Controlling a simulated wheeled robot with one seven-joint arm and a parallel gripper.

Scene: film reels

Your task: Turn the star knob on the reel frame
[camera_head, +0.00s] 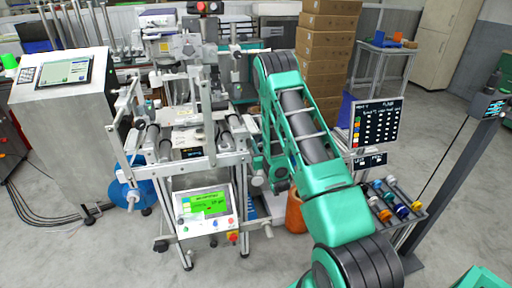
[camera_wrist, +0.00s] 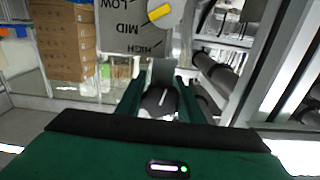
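The reel frame (camera_head: 205,160) is a metal stand with rollers left of my arm in the head view. In the wrist view, a dark knob (camera_wrist: 158,103) with a white line on it, seemingly the star knob, sits between the green fingers of my gripper (camera_wrist: 160,95). The fingers flank it on both sides; whether they press on it I cannot tell. A dial plate (camera_wrist: 125,25) marked LOW, MID and HIGH, with a yellow pointer, is above. In the head view my arm hides the gripper and the knob.
In the head view, a control cabinet (camera_head: 65,120) stands left, with a green-screen panel (camera_head: 207,212) low on the frame. Stacked boxes (camera_head: 325,65) are behind. A rack of small reels (camera_head: 390,197) and a dark post (camera_head: 455,150) stand right. Floor is clear in front.

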